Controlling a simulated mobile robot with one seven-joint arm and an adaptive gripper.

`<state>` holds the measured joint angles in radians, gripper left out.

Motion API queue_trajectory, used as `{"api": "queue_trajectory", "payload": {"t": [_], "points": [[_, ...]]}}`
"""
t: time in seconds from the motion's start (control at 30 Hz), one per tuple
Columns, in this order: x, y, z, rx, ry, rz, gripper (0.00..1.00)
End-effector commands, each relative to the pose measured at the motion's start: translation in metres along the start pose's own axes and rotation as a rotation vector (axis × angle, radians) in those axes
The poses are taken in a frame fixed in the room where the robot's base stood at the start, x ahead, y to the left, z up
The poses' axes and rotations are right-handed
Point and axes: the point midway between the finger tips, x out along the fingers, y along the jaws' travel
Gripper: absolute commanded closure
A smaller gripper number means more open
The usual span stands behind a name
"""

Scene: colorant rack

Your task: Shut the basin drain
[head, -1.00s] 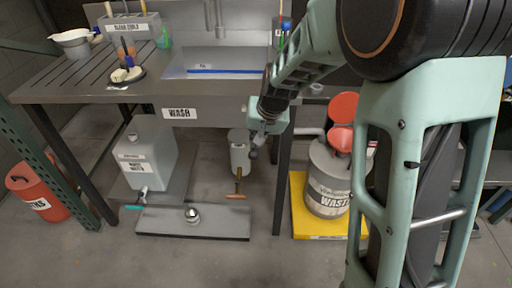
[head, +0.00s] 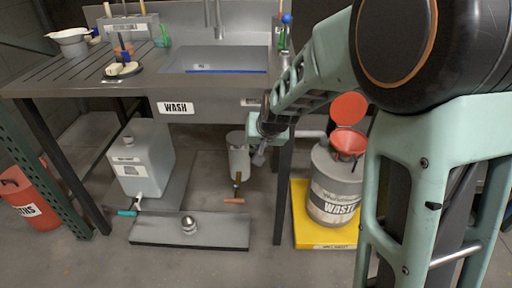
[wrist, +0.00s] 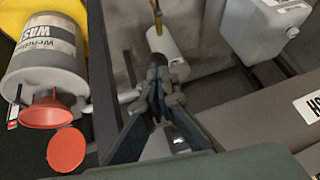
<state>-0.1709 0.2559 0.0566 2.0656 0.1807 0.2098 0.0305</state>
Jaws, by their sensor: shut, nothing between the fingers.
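The wash basin (head: 212,62) is set in the grey bench. Below it hangs a pale grey cylinder (head: 238,160), with a brass drain pipe under it and an orange lever (head: 233,201) lying crosswise at its lower end. In the wrist view the cylinder (wrist: 165,50) is beyond my fingers, with a brass piece (wrist: 157,14) at its far end; the lever is not clear there. My gripper (head: 259,157) is shut and empty, under the bench front, just right of the cylinder in the head view. It also shows in the wrist view (wrist: 160,68).
A bench leg (head: 284,195) stands right of my gripper. A waste drum (head: 333,185) with red funnel and lid sits on a yellow tray (head: 300,228). A grey jug (head: 142,160) with a teal tap stands left; a low grey platform (head: 160,231) lies in front.

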Motion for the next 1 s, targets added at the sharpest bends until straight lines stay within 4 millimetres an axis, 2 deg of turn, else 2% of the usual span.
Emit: {"api": "queue_trajectory", "payload": {"t": [0.3,1.0], "points": [[0.0076,0.0019,-0.0011,0.000,0.000,0.000,1.00],[0.0070,0.0019,-0.0024,0.000,0.001,0.000,1.00]]}}
